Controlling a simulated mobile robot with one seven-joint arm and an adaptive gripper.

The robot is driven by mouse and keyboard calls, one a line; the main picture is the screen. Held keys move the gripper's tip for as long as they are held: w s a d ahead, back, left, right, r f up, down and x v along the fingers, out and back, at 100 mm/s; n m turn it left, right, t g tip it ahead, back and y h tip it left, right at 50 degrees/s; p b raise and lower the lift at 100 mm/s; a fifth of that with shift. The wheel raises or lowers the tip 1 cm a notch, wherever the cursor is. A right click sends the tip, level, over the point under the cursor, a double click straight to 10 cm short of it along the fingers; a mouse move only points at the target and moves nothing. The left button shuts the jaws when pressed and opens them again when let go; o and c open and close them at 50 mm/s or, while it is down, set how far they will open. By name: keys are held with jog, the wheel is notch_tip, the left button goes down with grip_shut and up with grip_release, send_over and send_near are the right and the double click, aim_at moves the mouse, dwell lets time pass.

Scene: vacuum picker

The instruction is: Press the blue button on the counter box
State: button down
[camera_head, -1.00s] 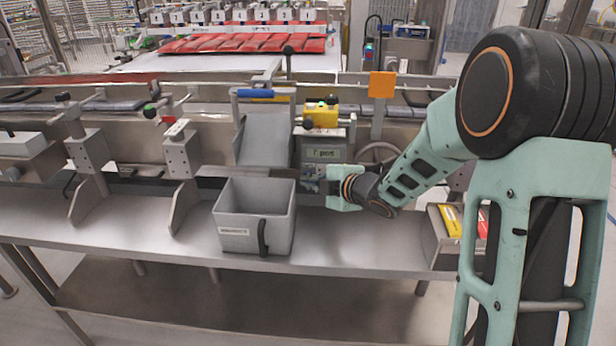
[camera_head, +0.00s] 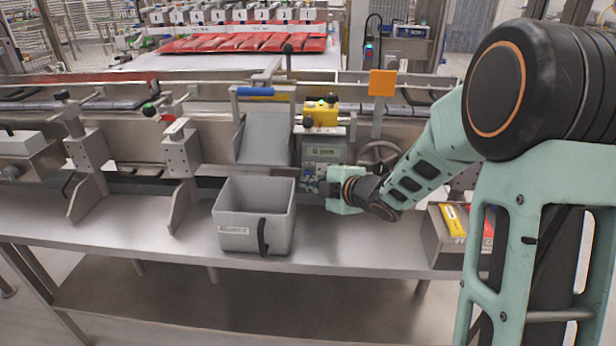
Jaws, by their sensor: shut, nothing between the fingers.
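The counter box (camera_head: 325,152) is a grey unit with a small display, mounted under a yellow block on the machine front. Its display now looks greenish. My gripper (camera_head: 324,187) is at the lower part of the box, shut and empty, reaching in from the right. The fingertips are at or very near the box's lower face; I cannot tell whether they touch it.
A grey bin (camera_head: 254,217) stands on the steel shelf (camera_head: 130,230) just left of my gripper. A handwheel (camera_head: 379,153) is to the right, above my wrist. A grey box with yellow and red items (camera_head: 453,220) sits further right. Metal brackets (camera_head: 180,155) stand at the left.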

jog(key=s+b, duration=0.1)
jog(key=s, duration=0.4)
jog(key=shift+a, duration=0.1)
dwell(0.3)
dwell(0.5)
